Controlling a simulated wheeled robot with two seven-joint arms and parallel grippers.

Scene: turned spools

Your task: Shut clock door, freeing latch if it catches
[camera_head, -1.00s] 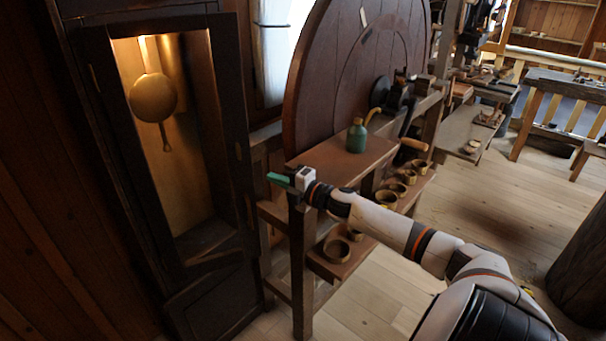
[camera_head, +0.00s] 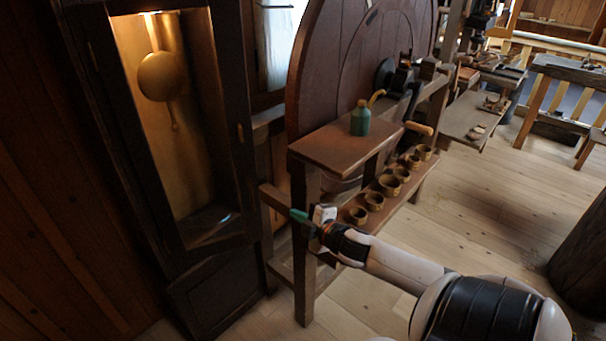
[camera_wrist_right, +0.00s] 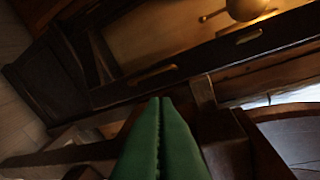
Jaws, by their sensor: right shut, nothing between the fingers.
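The tall dark clock case (camera_head: 205,290) stands at the left in the head view, its lit inside showing a brass pendulum (camera_head: 159,77). The dark door frame (camera_head: 238,100) surrounds the opening; I cannot tell whether it is fully shut or ajar. A small brass fitting (camera_head: 240,132) sits on its right upright; the latch's state is unclear. My right gripper (camera_head: 298,215), with green fingers, is shut and empty, right of the clock and apart from it in the picture. In the wrist view its fingertips (camera_wrist_right: 167,101) point toward the clock front (camera_wrist_right: 195,62). My left gripper is out of view.
A wooden stand (camera_head: 305,255) with a large wheel (camera_head: 335,60) is close beside my right gripper. Its top (camera_head: 325,150) holds a green bottle (camera_head: 360,118); several small cups (camera_head: 390,184) sit on a lower shelf.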

